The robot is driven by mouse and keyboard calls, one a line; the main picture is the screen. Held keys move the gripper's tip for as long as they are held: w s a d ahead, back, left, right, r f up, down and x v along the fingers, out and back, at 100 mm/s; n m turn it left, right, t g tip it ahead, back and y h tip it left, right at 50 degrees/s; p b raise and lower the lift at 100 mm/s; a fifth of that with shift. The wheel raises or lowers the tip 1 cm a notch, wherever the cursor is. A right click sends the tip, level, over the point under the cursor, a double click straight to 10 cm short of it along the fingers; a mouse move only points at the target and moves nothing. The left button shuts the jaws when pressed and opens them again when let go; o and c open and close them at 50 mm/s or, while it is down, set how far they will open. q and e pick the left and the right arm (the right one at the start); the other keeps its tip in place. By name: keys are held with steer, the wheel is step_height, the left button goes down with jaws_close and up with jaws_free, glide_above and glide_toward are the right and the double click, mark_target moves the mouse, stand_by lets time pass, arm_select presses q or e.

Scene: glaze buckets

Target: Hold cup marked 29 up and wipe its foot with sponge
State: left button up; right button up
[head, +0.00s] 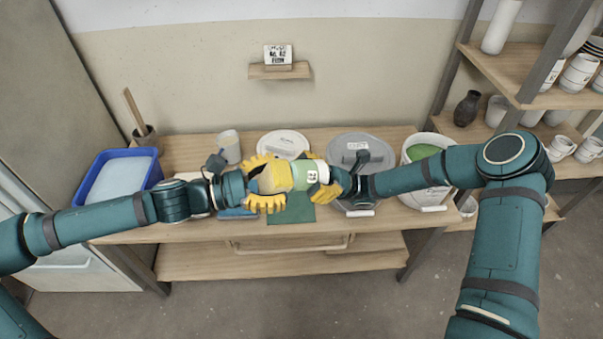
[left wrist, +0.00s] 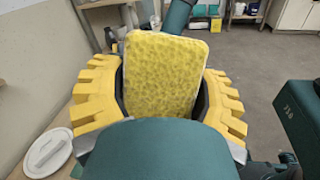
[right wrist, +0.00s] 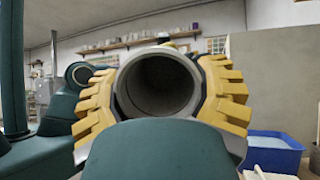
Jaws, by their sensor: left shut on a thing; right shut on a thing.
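My right gripper (head: 319,176) is shut on a cup (head: 305,174), held on its side above the bench. The cup is pale green and white with a small dark mark on a white label, too small to read surely. Its grey open mouth (right wrist: 158,82) faces the right wrist camera. My left gripper (head: 265,182) is shut on a yellow sponge (head: 275,179), which also fills the middle of the left wrist view (left wrist: 163,75). The sponge is at the cup's foot end, close against it in the head view. The foot is hidden; I cannot tell whether they touch.
Below lies a green mat (head: 292,214) on the wooden bench (head: 185,150). A blue tub (head: 152,172) stands at the left. Shelving (head: 500,75) with pots stands right.

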mark_target(270, 168)
arm_select(q)
steer(key=shift+w+d+r, duration=0.1)
steer(key=shift+d+r, duration=0.1)
steer(key=shift+r, duration=0.4)
steer(key=shift+d+r, duration=0.25)
steer(key=shift+r, duration=0.4)
steer(key=shift+w+d+r, duration=0.1)
steer(key=shift+d+r, duration=0.1)
steer(key=shift+r, duration=0.4)
steer(key=shift+s+a+f, duration=0.1)
steer(key=shift+a+f, duration=0.1)
steer(key=shift+f, duration=0.45)
steer(key=shift+s+a+f, duration=0.1)
steer(key=shift+a+f, duration=0.15)
steer(key=shift+f, duration=0.35)
steer(key=shift+a+f, duration=0.2)
steer(key=shift+f, duration=0.45)
steer(key=shift+w+d+r, duration=0.1)
steer(key=shift+d+r, duration=0.1)
steer(key=shift+r, duration=0.45)
steer(key=shift+d+r, duration=0.25)
steer(key=shift+r, duration=0.4)
steer(key=shift+w+d+r, duration=0.1)
steer(key=shift+d+r, duration=0.1)
steer(key=shift+r, duration=0.45)
steer(key=s+a+r, duration=0.2)
steer(key=a, duration=1.6)
steer(key=shift+a+r, duration=0.15)
steer(key=shift+a, duration=0.05)
